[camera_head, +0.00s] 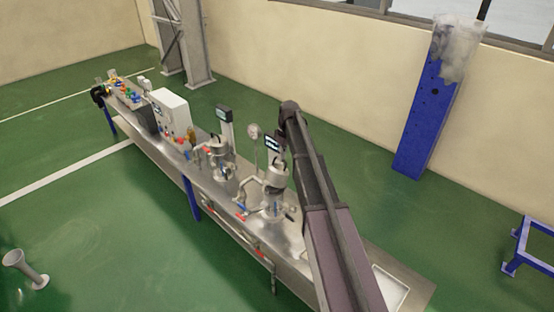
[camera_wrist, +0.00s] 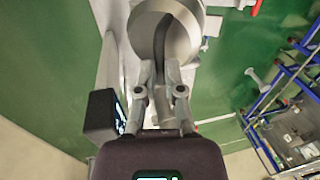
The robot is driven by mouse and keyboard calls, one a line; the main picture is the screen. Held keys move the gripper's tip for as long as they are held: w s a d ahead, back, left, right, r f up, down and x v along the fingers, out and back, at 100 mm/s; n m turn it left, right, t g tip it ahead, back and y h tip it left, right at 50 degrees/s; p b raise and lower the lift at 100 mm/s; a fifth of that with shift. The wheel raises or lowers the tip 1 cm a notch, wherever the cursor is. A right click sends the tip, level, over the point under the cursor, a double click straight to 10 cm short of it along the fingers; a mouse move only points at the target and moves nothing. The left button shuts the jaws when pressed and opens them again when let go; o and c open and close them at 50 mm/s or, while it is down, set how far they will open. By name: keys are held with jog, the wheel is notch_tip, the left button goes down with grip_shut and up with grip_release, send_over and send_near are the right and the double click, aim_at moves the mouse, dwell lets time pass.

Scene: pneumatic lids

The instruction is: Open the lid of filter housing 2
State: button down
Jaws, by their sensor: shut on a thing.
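My gripper (camera_wrist: 161,72) shows in the wrist view, its two fingers closed on a dark curved handle (camera_wrist: 168,48) on the round metal top of a filter housing (camera_wrist: 190,22). In the head view, two metal filter housings stand on the bench. The nearer one (camera_head: 274,190) is beside my arm, and the farther one (camera_head: 218,157) is to its left. My gripper's fingers are hidden in the head view. I cannot read a number on either housing, and I cannot tell how far the held lid is raised.
The long steel bench (camera_head: 222,198) carries pipes, a gauge (camera_head: 254,131), small screens and a white box (camera_head: 171,111). A blue column (camera_head: 419,125) stands by the wall. A blue frame (camera_head: 530,240) is at the right. Green floor in front of the bench is mostly clear.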

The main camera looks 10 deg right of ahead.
jog(key=w+d+f+b, duration=0.7)
jog(key=d+f+b, duration=0.1)
jog(key=d, duration=0.3)
jog(key=shift+d+f+b, duration=0.15)
jog(key=shift+f+b, duration=0.05)
jog(key=shift+b, duration=0.2)
jog(key=shift+w+d+f, duration=0.2)
jog(key=shift+w+f, duration=0.2)
jog(key=c, duration=0.7)
grip_release()
jog(key=shift+c, duration=0.2)
jog(key=shift+w+d+f, duration=0.1)
jog(key=shift+w+f, duration=0.05)
jog(key=shift+f, duration=0.05)
jog(key=shift+r, duration=0.1)
